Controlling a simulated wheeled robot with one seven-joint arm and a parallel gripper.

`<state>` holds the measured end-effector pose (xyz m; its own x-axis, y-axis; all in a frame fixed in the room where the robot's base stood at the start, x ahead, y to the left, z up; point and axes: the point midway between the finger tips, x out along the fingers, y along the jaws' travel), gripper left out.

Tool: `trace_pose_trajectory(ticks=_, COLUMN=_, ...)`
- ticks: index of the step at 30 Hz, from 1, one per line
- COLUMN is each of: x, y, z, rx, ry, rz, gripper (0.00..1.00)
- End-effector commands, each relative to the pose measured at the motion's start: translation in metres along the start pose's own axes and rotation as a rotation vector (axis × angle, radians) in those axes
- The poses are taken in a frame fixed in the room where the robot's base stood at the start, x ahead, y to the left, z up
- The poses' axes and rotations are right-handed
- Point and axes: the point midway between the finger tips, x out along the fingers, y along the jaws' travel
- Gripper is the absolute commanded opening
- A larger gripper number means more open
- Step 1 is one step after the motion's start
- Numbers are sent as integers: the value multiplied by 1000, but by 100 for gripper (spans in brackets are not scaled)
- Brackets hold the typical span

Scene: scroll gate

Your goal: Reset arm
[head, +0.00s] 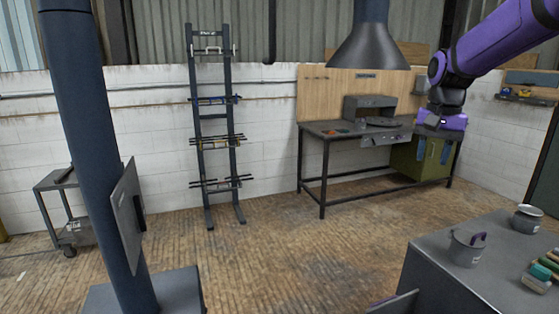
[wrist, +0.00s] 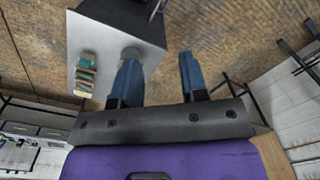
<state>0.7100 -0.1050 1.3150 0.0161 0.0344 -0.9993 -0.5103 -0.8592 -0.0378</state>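My gripper (head: 432,150) hangs from my purple arm at the upper right of the head view, in front of the far workbench. In the wrist view its two blue fingers (wrist: 160,80) stand wide apart with nothing between them but floor behind. It is open and empty, and clear of every surface as far as I can see.
A grey table (head: 430,275) at the lower right bears two metal cups (head: 467,250) (head: 527,219) and some coloured blocks (head: 540,275). A workbench (head: 325,132) under a dark hood (head: 370,50) stands at the back. A dark blue column (head: 85,130) rises at left. The middle floor is clear.

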Motion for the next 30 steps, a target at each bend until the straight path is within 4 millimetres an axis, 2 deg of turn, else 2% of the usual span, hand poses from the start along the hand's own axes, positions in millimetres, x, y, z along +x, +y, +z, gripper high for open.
trace_pose_trajectory(ticks=1, x=-8, y=5, z=13, rx=-21, ry=19, rz=-14, gripper=40)
trace_pose_trajectory(ticks=7, x=-27, y=25, z=62, rx=-117, ry=87, rz=-52, gripper=40)
trace_pose_trajectory(ticks=15, x=-38, y=52, z=128, rx=-247, ry=188, rz=-87, gripper=40)
trace_pose_trajectory(ticks=22, x=-35, y=76, z=182, rx=-357, ry=282, rz=-102, gripper=40)
trace_pose_trajectory(ticks=30, x=-18, y=100, z=236, rx=-476, ry=390, rz=-98, gripper=40)
